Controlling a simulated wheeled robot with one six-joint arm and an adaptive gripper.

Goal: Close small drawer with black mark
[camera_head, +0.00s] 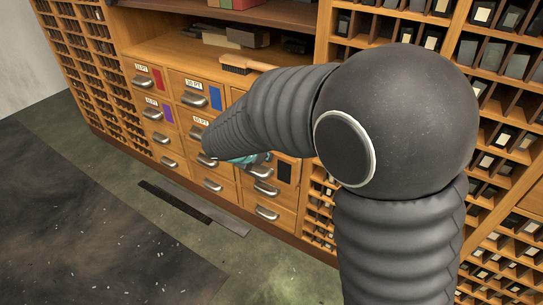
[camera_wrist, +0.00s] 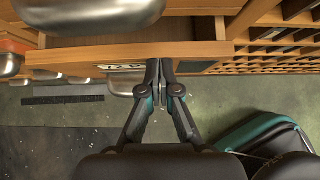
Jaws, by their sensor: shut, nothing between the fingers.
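The drawer with the black mark (camera_head: 286,172) is in the right column of small drawers in the head view. My arm hides its upper and left parts, so I cannot tell there how far it stands out. My gripper (camera_head: 245,159) shows as a teal patch below my arm, in front of these drawers. In the wrist view my gripper (camera_wrist: 165,70) is shut and empty, its fingertips at a wooden drawer front (camera_wrist: 85,58) with a white label and a metal handle below. Whether they touch it is unclear.
Other drawers with red (camera_head: 158,78), blue (camera_head: 215,96) and purple (camera_head: 166,112) marks stand to the left. Racks of type (camera_head: 500,45) flank the cabinet. A brush (camera_head: 235,66) lies on the ledge above. The floor (camera_head: 90,220) in front is mostly open, with a dark strip (camera_head: 175,202) on it.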

